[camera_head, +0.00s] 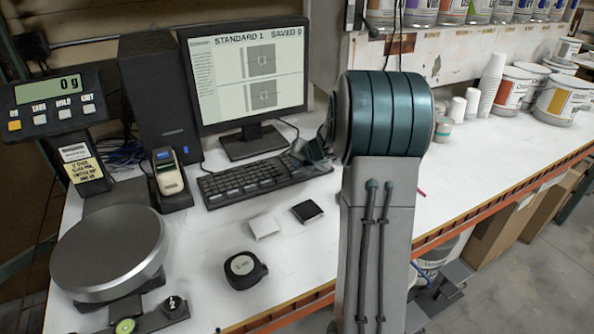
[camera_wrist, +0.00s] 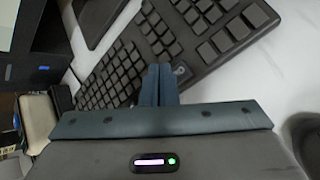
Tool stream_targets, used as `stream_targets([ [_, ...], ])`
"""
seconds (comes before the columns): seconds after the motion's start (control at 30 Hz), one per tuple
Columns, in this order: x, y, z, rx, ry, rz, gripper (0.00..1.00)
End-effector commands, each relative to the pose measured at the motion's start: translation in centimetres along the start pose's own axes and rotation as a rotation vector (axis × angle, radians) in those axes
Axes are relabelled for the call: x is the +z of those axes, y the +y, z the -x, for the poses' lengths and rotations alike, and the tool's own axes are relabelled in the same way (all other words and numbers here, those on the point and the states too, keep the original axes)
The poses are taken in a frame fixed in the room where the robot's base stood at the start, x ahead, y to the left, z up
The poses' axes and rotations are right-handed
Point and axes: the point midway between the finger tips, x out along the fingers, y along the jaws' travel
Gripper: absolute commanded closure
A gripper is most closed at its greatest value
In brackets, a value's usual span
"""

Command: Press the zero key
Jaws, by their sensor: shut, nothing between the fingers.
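The black keyboard (camera_head: 255,178) lies on the white bench in front of the monitor. It also fills the upper middle of the wrist view (camera_wrist: 135,60). One key with a pale round mark, which looks like the zero key (camera_wrist: 181,71), shows just right of my fingertips in the wrist view. My gripper (camera_wrist: 158,68) is shut and empty, its two fingers together over the keys. In the head view my gripper (camera_head: 312,150) is at the keyboard's right end, partly hidden by my arm. I cannot tell whether the fingertips touch a key.
The monitor (camera_head: 248,75) stands behind the keyboard. A small handheld device (camera_head: 167,175) is left of it. A white block (camera_head: 264,226), a black block (camera_head: 307,212) and a tape measure (camera_head: 243,270) lie in front. A scale pan (camera_head: 110,245) is far left. Paint cans (camera_head: 508,92) stand right.

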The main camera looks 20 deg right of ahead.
Motion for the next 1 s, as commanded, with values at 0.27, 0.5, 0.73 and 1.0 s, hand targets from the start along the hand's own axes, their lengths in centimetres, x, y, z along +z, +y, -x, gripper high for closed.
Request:
stream_targets([
  [0.27,0.3,0.3,0.4,0.0,0.0,0.0,1.0],
  [0.5,1.5,1.5,2.0,0.0,0.0,0.0,1.0],
  [0.73,2.5,2.5,3.5,0.0,0.001,0.0,1.0],
  [1.0,2.5,2.5,3.4,0.0,0.0,0.0,1.0],
])
